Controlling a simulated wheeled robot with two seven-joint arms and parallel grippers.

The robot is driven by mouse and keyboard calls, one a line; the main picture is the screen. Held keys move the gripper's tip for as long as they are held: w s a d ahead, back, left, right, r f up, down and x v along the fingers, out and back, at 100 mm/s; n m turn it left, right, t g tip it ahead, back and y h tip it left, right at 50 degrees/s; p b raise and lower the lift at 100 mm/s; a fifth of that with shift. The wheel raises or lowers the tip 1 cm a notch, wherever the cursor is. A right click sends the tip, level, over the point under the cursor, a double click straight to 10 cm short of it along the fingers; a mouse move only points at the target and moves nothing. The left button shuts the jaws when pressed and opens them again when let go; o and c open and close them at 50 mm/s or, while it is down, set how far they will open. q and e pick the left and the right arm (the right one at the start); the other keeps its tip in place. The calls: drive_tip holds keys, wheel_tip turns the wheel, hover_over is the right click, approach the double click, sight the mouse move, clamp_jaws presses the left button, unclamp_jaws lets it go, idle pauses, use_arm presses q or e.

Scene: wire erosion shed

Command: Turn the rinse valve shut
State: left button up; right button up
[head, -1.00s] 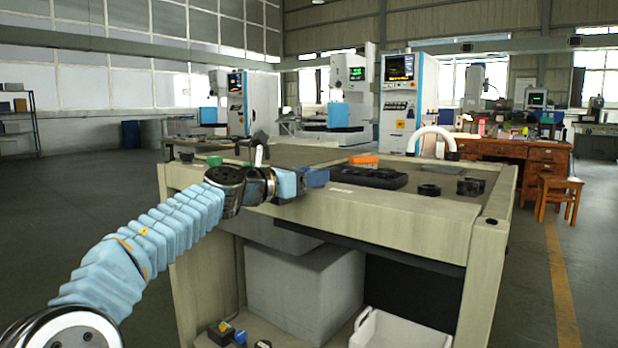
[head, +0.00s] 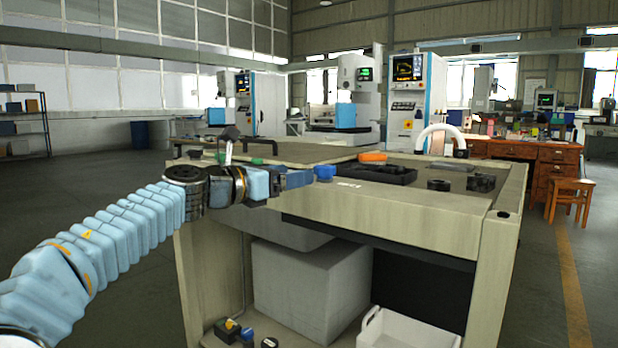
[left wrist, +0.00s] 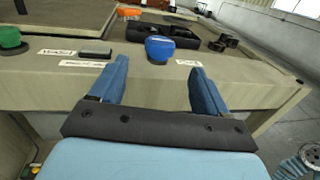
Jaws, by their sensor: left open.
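A blue knob (left wrist: 160,48) stands on the bench's front ledge in the left wrist view, with small white labels beside it too blurred to read surely. It also shows in the head view (head: 325,171), just right of my left gripper (head: 300,180). My left gripper (left wrist: 157,88) is open and empty; its two blue fingers point at the ledge, and the knob appears between and beyond their tips, apart from them. A green knob (left wrist: 10,38) sits further left on the ledge. I cannot confirm which knob is the rinse valve. My right gripper is not in view.
A black tray (head: 385,174) and an orange object (head: 372,156) lie on the bench top behind the blue knob. Black rings (head: 438,185) sit right of the tray. A curved white hose (head: 440,130) rises behind. A white bin (head: 400,330) stands below.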

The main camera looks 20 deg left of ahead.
use_arm(q)
drive_tip(key=v, duration=0.5)
drive_tip(key=shift+s+a, duration=0.2)
drive_tip(key=shift+s, duration=0.15)
